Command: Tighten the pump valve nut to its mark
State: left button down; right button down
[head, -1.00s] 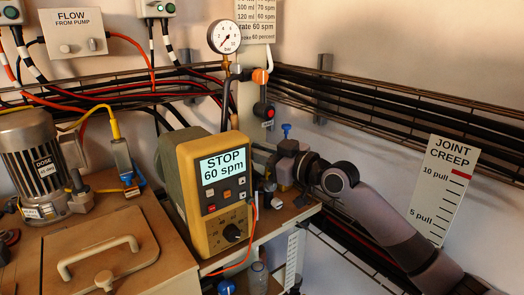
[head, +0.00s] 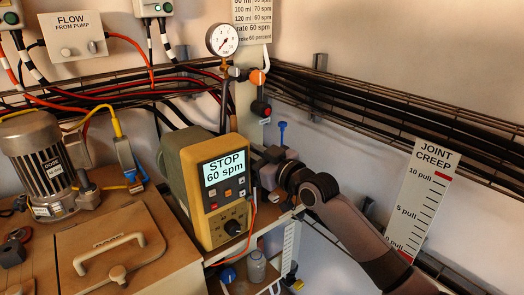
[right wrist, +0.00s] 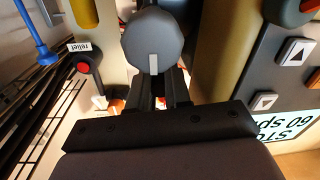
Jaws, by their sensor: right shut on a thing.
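A grey many-sided nut (right wrist: 152,50) with a white mark on its face is at the top centre of the right wrist view. My right gripper (right wrist: 153,92) is shut on its near edge, the fingers partly hidden by the gripper body. In the head view my right gripper (head: 270,167) is just right of the yellow pump unit (head: 235,205), whose display (head: 224,168) reads STOP 60 spm. The nut is hidden there by the gripper. A mark to match on the valve cannot be made out. My left gripper is not in view.
A red knob labelled relief (right wrist: 84,67) is beside the nut, and a blue-topped part (head: 282,128) stands behind my gripper. A JOINT CREEP scale (head: 425,200) stands right of my arm. Cable racks line the wall.

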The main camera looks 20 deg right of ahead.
jog(key=shift+d, duration=0.15)
jog(key=c, duration=1.1)
grip_release()
